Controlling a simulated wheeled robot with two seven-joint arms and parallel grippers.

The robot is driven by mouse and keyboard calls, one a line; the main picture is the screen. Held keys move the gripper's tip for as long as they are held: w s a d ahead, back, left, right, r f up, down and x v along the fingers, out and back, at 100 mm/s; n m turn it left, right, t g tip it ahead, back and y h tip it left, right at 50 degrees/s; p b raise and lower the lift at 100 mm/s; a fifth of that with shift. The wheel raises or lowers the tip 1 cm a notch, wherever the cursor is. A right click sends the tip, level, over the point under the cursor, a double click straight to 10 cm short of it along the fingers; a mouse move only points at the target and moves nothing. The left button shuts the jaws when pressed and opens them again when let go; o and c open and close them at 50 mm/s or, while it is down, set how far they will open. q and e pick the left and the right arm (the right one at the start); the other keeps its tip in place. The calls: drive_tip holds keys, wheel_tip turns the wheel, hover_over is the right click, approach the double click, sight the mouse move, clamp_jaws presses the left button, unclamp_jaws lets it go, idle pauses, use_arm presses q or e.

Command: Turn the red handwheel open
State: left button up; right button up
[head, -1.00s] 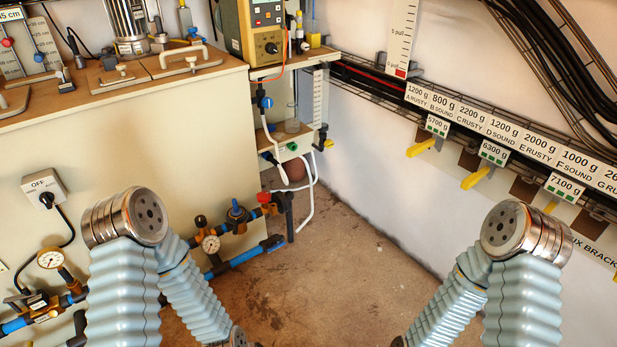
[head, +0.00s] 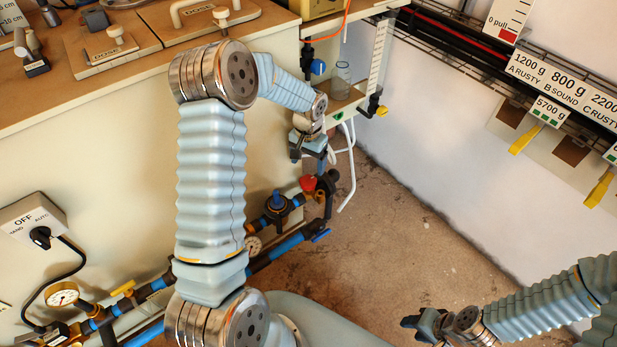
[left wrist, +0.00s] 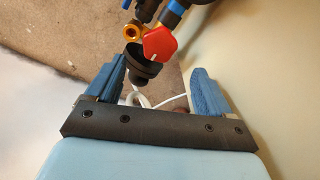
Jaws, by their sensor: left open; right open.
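The red handwheel (head: 308,183) sits on the pipework at the right end of the cabinet front, partly hidden by dark fittings. In the left wrist view the red handwheel (left wrist: 160,43) has a small white mark and lies beyond and roughly between my fingertips, apart from them. My left gripper (head: 315,156) is just above the handwheel in the head view. In the left wrist view the left gripper (left wrist: 160,64) is open and empty, with its blue fingers wide apart. My right gripper (head: 410,322) is open, low at the lower right, away from the pipework.
A shelf with a glass beaker (head: 342,76) is above. The floor (head: 400,240) is clear.

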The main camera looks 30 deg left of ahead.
sight(308, 180)
use_arm(q)
wheel_tip(308, 180, down, 8)
drive_tip(key=shift+r, duration=0.2)
drive_tip(key=c, duration=1)
